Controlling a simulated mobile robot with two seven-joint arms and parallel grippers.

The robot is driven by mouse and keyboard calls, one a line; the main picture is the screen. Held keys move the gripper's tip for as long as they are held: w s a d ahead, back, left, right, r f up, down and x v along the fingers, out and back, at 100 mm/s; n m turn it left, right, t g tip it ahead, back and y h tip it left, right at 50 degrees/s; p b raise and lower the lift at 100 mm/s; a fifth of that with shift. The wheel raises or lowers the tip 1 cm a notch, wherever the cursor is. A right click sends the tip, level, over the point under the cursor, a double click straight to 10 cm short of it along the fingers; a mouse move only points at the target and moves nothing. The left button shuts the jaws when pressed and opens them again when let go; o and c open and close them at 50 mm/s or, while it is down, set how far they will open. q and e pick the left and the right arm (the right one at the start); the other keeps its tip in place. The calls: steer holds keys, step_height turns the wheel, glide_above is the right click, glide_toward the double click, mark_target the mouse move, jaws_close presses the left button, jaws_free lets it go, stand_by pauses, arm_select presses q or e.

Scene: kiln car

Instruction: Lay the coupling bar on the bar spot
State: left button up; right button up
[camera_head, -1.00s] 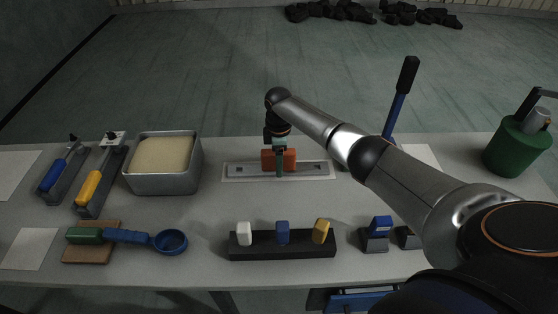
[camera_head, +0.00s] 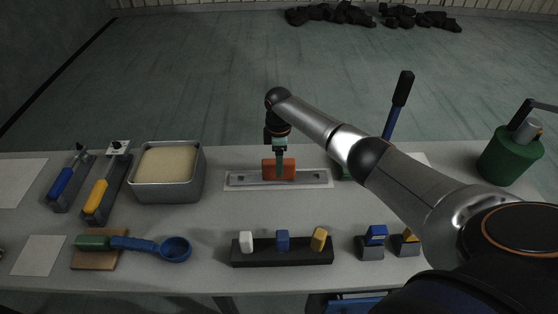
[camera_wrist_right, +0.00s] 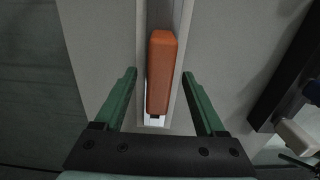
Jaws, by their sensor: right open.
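The coupling bar (camera_head: 312,177) is a long, thin grey bar with an orange grip (camera_head: 268,169) at its middle. It lies flat along a pale rectangular spot (camera_head: 228,187) near the table's back edge. My right gripper (camera_head: 280,174) is over the grip in the head view. In the right wrist view, its green fingers (camera_wrist_right: 160,75) are open, one on each side of the orange grip (camera_wrist_right: 161,72), with gaps on both sides. The wrist view shows the bar (camera_wrist_right: 167,12) running away beneath the grip. My left gripper is out of view.
A metal tub (camera_head: 168,189) stands to the left, and a dark rack (camera_head: 282,256) with white, blue and yellow pieces stands in front.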

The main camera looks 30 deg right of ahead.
steer(key=shift+r+p, duration=1.7)
steer(key=shift+r, duration=0.15)
step_height(320, 180, up, 13)
steer(key=shift+f, duration=0.2)
